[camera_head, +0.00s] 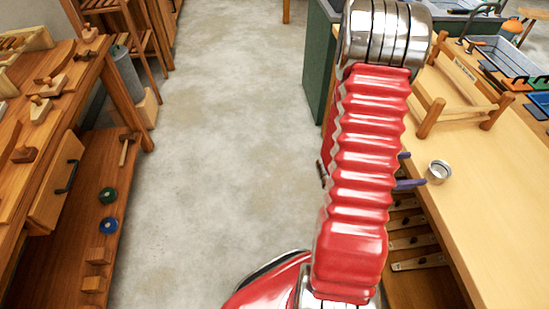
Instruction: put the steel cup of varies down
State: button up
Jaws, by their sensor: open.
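The small steel cup (438,172) stands upright on the pale wooden bench top (492,215), near the bench's left edge. Its open rim faces up. My gripper (416,169) is mostly hidden behind my red arm. Only its two dark purple fingers show, pointing right toward the cup. The fingers are spread apart and nothing shows between them. The cup is just beyond the fingertips. I cannot tell whether the lower fingertip touches it.
A wooden frame with round posts (460,84) stands on the bench behind the cup. A grey tray (505,58) lies farther back. Bench surface right of and in front of the cup is clear. Below the bench edge are slotted pieces (415,242). Concrete floor (215,130) is open to the left.

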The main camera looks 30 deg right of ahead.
jog(key=w+a+r+n+t+y, duration=0.2)
jog(key=w+a+t, duration=0.25)
jog(key=w, duration=0.55)
jog(key=w+a+r+n+t+y, duration=0.1)
jog(key=w+a+r+n+t, duration=0.2)
jog(key=w+t, duration=0.55)
jog(key=w+a+r+n+t+y, duration=0.1)
jog(key=w+a+r+n+y, duration=0.2)
jog(key=w+a, duration=0.35)
jog(key=w+a+r+n+t+y, duration=0.1)
jog(key=w+a+r+n+y, duration=0.2)
jog(key=a, duration=0.6)
jog(key=s+a+r+n+y, duration=0.2)
jog(key=a+r+n+y, duration=0.1)
jog(key=a, duration=0.5)
jog(key=s+a+r+n+y, duration=0.2)
jog(key=a+r+n, duration=0.2)
jog(key=a, duration=0.5)
jog(key=s+a+r+n+g, duration=0.1)
jog(key=s+a+n+g, duration=0.1)
jog(key=s, duration=0.4)
jog(key=s+a+r+n+g, duration=0.1)
jog(key=s+a+n+g, duration=0.1)
jog(key=s, duration=0.5)
jog(key=shift+s+a+r+y, duration=0.15)
jog(key=shift+s+a+y, duration=0.1)
jog(key=shift+y, duration=0.15)
jog(key=shift+o, duration=0.4)
